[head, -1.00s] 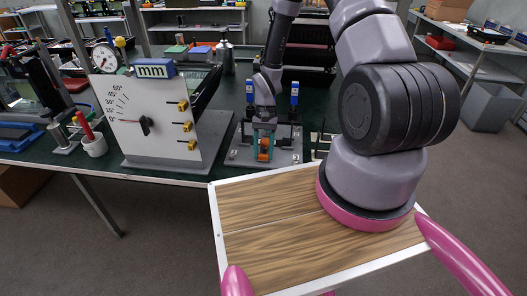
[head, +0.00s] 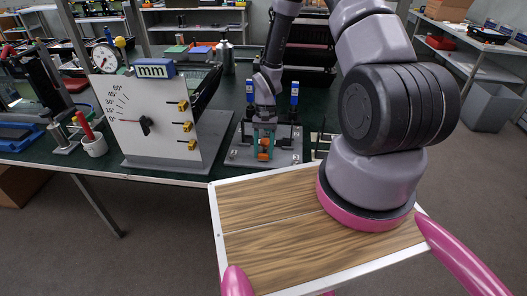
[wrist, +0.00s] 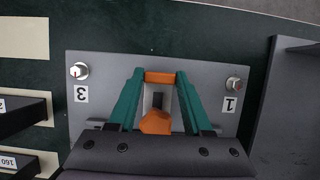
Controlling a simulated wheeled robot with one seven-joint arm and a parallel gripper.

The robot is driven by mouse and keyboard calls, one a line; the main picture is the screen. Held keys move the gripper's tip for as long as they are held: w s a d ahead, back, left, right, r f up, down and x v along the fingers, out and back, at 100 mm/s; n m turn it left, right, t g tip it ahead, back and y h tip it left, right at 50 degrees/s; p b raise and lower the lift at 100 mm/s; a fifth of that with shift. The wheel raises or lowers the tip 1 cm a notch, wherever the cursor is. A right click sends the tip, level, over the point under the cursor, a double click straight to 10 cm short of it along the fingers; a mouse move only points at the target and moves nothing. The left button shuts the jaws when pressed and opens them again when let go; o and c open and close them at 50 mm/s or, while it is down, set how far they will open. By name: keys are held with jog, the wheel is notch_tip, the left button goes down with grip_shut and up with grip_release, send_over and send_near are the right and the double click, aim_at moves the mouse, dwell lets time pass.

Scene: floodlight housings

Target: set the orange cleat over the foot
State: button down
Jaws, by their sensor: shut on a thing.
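My gripper (head: 264,132) points down over a grey base plate (head: 238,157) on the bench. Its two teal fingers (wrist: 160,82) are shut on the orange cleat (wrist: 156,123), which also shows in the head view (head: 264,152). In the wrist view the cleat has an orange bar between the fingertips and a broader orange part nearer the palm. A pale grey part with a dark slot shows between them. The plate carries the labels 3 and 1 and a bolt at each side. I cannot tell the foot apart clearly, or whether the cleat touches it.
Two blue-topped posts (head: 294,95) stand close to my gripper, one on either side. A white dial panel (head: 145,112) stands to the left, with a cup of red-handled tools (head: 95,146) beside it. Dark blocks (wrist: 22,116) lie left of the plate in the wrist view.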

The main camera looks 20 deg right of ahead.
jog(key=shift+w+d, duration=0.2)
jog(key=shift+w, duration=0.35)
jog(key=shift+w+d, duration=0.2)
jog(key=shift+w, duration=0.3)
jog(key=shift+c, duration=1.6)
grip_release()
jog(key=shift+r, duration=0.1)
jog(key=v, duration=1)
jog(key=shift+r, duration=0.3)
jog(key=shift+w+d+r, duration=0.1)
